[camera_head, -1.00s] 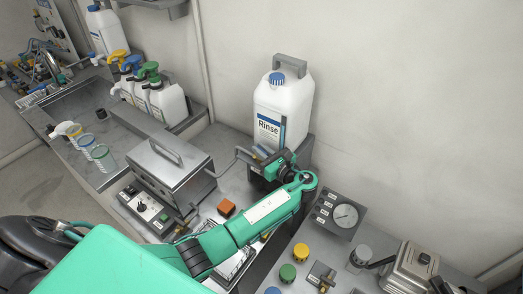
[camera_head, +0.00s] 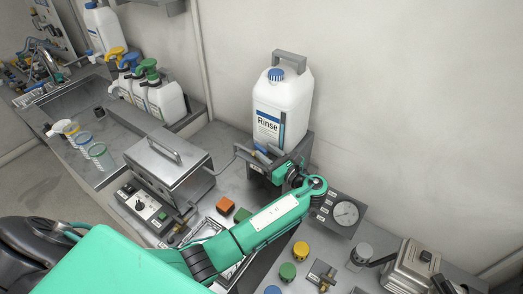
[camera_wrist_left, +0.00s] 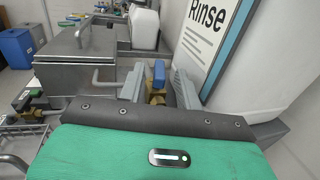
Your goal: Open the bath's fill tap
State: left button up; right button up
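The bath (camera_head: 160,160) is a lidded metal box at centre left; it also shows in the left wrist view (camera_wrist_left: 85,42). A brass tap with a blue handle (camera_wrist_left: 158,73) stands by the Rinse container (camera_wrist_left: 215,35). In the head view the blue handle (camera_head: 262,149) is small and partly hidden. My left gripper (camera_wrist_left: 160,86) is open, its two grey fingers on either side of the tap with gaps showing. In the head view my left gripper (camera_head: 274,165) sits just below the Rinse container (camera_head: 283,105). My right gripper is out of view.
A bent pipe (camera_wrist_left: 104,83) runs between bath and tap. A control panel (camera_head: 145,205) fronts the bath. An orange block (camera_head: 225,205) and a green block (camera_head: 242,215) lie near my arm. A gauge box (camera_head: 337,213) stands right of it. The wall closes the back.

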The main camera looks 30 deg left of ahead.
pick_arm(q)
jog(key=b+v, duration=0.2)
jog(key=v, duration=0.8)
jog(key=shift+b, duration=0.35)
jog(key=shift+d, duration=0.1)
